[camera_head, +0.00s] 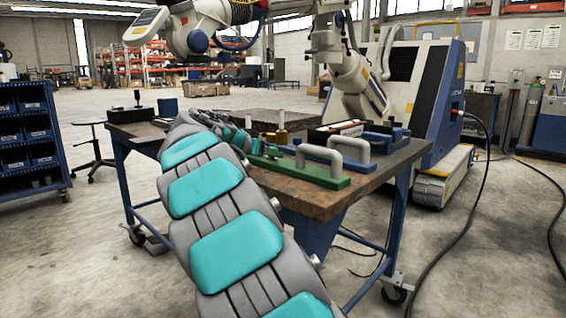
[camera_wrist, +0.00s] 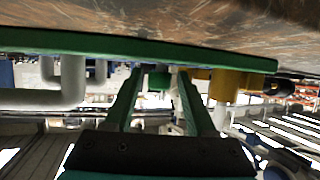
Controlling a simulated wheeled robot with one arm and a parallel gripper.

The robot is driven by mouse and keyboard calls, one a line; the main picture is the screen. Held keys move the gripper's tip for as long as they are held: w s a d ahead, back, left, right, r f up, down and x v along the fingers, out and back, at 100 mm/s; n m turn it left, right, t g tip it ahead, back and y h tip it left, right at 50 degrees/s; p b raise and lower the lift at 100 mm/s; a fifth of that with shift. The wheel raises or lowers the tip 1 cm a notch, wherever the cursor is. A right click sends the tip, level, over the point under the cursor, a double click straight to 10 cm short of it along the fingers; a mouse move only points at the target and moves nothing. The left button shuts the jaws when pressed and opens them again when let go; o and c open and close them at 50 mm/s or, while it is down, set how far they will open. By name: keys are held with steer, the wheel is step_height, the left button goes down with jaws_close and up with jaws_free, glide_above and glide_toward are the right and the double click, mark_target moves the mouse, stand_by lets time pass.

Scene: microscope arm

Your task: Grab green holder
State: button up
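The green holder (camera_head: 305,174) is a long green base with a grey arched handle, lying along the front edge of the table. In the wrist view its green strip (camera_wrist: 60,43) runs across the top, with the grey handle at left. My gripper (camera_head: 262,151) is at the holder's left end in the head view, low over the table. In the wrist view my gripper (camera_wrist: 159,75) has its two fingers apart. A small green piece shows between or just beyond the fingertips. I cannot tell whether the fingers touch it.
A blue holder (camera_head: 318,153) with a grey handle stands just behind the green one. Brass cylinders (camera_wrist: 228,84) are close beside my fingers in the wrist view. A dark tray (camera_head: 336,131) and a dark flat block are farther back on the wooden table (camera_head: 325,205). Another robot arm stands behind.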

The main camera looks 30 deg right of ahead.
jaws_close()
stand_by(1.1)
